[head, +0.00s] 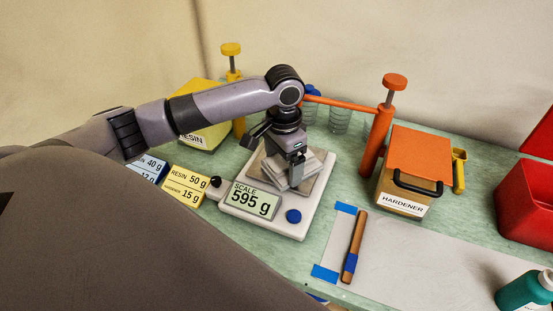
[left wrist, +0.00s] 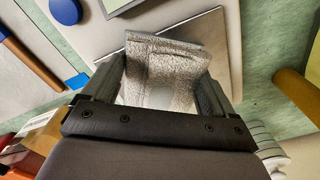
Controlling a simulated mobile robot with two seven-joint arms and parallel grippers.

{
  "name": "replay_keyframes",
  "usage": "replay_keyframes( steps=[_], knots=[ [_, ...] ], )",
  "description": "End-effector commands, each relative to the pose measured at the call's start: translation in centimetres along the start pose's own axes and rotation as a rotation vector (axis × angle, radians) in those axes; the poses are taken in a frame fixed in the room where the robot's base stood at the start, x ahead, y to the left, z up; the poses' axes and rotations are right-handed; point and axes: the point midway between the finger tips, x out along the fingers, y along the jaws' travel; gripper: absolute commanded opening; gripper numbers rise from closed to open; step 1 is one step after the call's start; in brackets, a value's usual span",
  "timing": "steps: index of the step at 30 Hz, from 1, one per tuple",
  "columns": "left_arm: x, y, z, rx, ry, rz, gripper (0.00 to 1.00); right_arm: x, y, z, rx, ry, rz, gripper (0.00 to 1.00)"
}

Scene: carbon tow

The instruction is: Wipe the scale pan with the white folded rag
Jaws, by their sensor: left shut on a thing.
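The white folded rag (head: 306,169) is in the jaws of my left gripper (head: 285,157), over the scale pan (head: 322,182). In the left wrist view, the rag (left wrist: 165,60) is a rough, layered, whitish-grey block between both fingers. The bare grey pan (left wrist: 216,42) shows beside and behind it. The scale (head: 272,226) has a white body, a blue button and a display reading 595 g. The rag appears to rest on the pan; its underside is hidden. My right gripper is in neither view.
A hardener box (head: 405,178) with an orange lid and an orange pump (head: 379,135) stand right of the scale. A yellow resin container (head: 205,130) is behind my left arm. Yellow (head: 185,188) and blue label cards lie left. A wooden-handled tool (head: 355,246) lies in front right.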

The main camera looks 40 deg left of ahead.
Motion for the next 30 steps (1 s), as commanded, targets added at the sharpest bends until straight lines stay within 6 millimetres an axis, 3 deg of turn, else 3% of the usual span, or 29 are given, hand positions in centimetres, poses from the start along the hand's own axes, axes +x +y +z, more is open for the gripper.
replay_keyframes(
  steps=[11,24,30],
  knots=[
    [0.3,0.6,-0.1,0.002,-0.005,0.003,0.58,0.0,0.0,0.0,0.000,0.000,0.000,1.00],
    [-4.2,0.5,-0.4,0.000,0.008,0.000,0.58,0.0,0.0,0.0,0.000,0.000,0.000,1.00],
    [-5.2,0.3,-0.5,-0.002,0.013,-0.003,0.58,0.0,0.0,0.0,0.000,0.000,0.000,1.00]
  ],
)
